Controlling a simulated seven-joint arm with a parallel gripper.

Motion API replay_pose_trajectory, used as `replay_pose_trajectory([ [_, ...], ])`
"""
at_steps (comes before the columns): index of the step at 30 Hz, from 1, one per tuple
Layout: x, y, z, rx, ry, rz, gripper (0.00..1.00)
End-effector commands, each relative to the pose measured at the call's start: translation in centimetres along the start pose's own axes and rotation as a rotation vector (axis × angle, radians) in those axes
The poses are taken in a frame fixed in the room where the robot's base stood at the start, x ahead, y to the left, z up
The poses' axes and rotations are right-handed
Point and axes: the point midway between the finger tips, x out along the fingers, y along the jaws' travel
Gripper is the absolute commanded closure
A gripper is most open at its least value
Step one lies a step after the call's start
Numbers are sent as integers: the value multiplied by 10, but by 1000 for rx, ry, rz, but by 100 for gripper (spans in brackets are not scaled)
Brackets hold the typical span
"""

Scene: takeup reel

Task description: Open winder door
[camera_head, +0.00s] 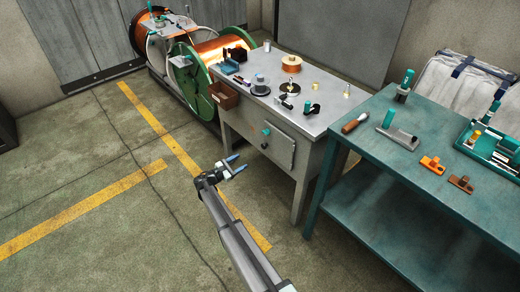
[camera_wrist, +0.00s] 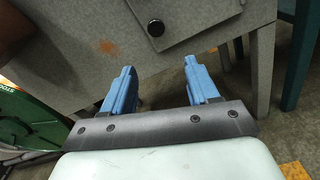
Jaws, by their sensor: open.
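The winder door (camera_head: 282,150) is a grey panel on the front of the grey bench; it looks flat against the front. A black knob (camera_head: 264,145) sits near its left edge, with a teal part (camera_head: 266,131) above it. My gripper (camera_head: 238,163) is open and empty, to the left of and apart from the door. In the wrist view, my gripper's blue fingers (camera_wrist: 158,70) are spread wide below the knob (camera_wrist: 155,27), which is near the top edge. Only the lower part of the door (camera_wrist: 190,14) shows there.
The bench top (camera_head: 318,116) carries small reels and parts. A brown bin (camera_head: 223,95) hangs at its left, near a green-flanged copper reel (camera_head: 196,100). A teal table (camera_head: 400,185) with tools stands close on the right. The floor (camera_head: 120,215) at left is clear.

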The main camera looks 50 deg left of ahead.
Motion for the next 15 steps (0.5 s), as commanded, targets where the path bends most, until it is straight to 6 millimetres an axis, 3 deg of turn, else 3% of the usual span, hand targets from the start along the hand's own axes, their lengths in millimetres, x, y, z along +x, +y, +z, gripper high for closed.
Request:
replay_pose_trajectory([
  [6,0,4,10,-204,-46,19,41],
  [15,6,3,10,-310,-47,13,41],
])
